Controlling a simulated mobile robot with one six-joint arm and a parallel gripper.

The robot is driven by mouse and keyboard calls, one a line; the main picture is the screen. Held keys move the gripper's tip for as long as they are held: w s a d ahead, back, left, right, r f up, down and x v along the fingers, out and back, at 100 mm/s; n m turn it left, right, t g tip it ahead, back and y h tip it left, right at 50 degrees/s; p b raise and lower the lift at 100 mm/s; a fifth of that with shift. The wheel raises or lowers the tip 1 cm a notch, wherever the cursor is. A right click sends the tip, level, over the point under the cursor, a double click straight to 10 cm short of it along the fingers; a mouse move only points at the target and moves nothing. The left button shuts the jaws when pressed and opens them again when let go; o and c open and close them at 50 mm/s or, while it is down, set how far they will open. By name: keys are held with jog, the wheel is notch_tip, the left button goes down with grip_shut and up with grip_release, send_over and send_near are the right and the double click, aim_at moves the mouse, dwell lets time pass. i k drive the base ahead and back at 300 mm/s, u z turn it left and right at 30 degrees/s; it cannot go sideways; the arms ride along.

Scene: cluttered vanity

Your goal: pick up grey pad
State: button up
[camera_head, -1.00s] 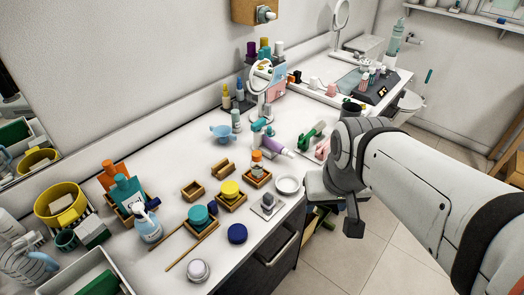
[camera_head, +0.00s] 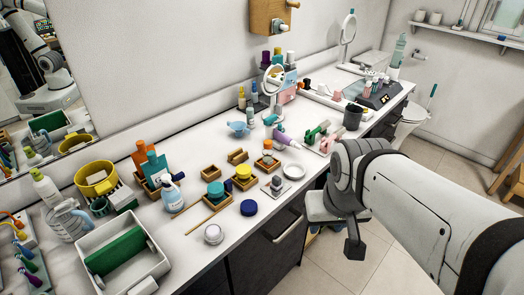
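A small grey rounded pad (camera_head: 277,181) sits on a pale square base near the front edge of the white counter, left of a round white dish (camera_head: 293,171). I take it for the grey pad. My gripper (camera_head: 352,240) is at the end of my arm, beyond the counter's front edge and over the floor, to the right of the pad and apart from it. Its fingers are mostly hidden or dark, so I cannot tell whether they are open or shut. Nothing held shows.
Wooden trays, one with a yellow-topped jar (camera_head: 243,172), stand behind and left of the pad. A dark blue round lid (camera_head: 249,207) lies front left. A white bin (camera_head: 167,267) with a green item stands farther left. Open floor (camera_head: 300,270) lies in front.

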aim_at(276, 184)
jog(key=u, duration=1.25)
jog(key=k, duration=1.1)
jog(key=z, duration=0.9)
jog(key=i, duration=1.65)
jog(key=z, duration=0.1)
